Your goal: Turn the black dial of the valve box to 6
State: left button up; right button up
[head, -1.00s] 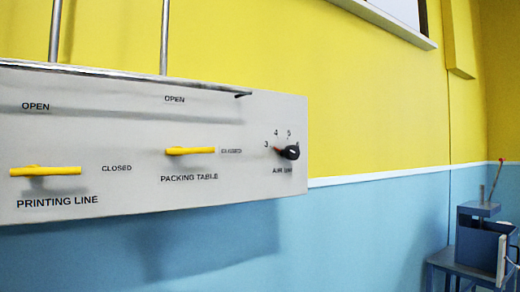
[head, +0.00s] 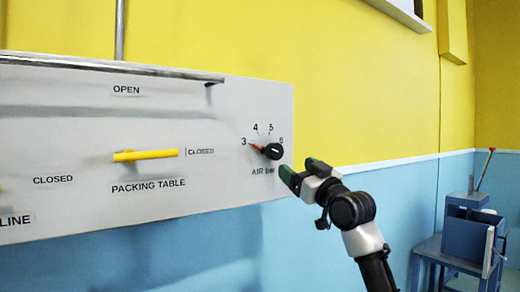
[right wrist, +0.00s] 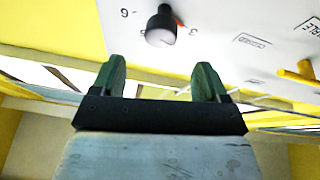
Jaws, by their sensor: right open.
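The valve box (head: 225,115) is a light grey panel on the wall. Its black dial (head: 272,151) is at the right end, among the numbers 3, 4, 5 and 6, above the partly hidden label AIR. A red pointer at the dial's left side points toward 3. My right gripper (head: 301,170) is open and empty, just below and right of the dial. In the right wrist view the dial (right wrist: 161,27) stands beyond the two green fingers, in line with the gap (right wrist: 160,78) and apart from them. My left gripper is out of view.
A yellow lever (head: 146,155) marked PACKING TABLE sits left of the dial at CLOSED. A metal rail (head: 120,66) runs along the box's top. A blue stand with a blue machine (head: 465,228) is at the far right.

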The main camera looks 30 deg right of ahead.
aim_at(277, 152)
jog(key=p+x, duration=0.5)
jog(key=x, duration=0.4)
jog(key=shift+s+a+r, duration=0.1)
jog(key=shift+w+r+p, duration=0.1)
jog(key=shift+w+p, duration=0.45)
jog(key=shift+w, duration=0.05)
jog(key=shift+c, duration=0.2)
jog(key=c, duration=0.9)
jog(key=shift+o, duration=0.2)
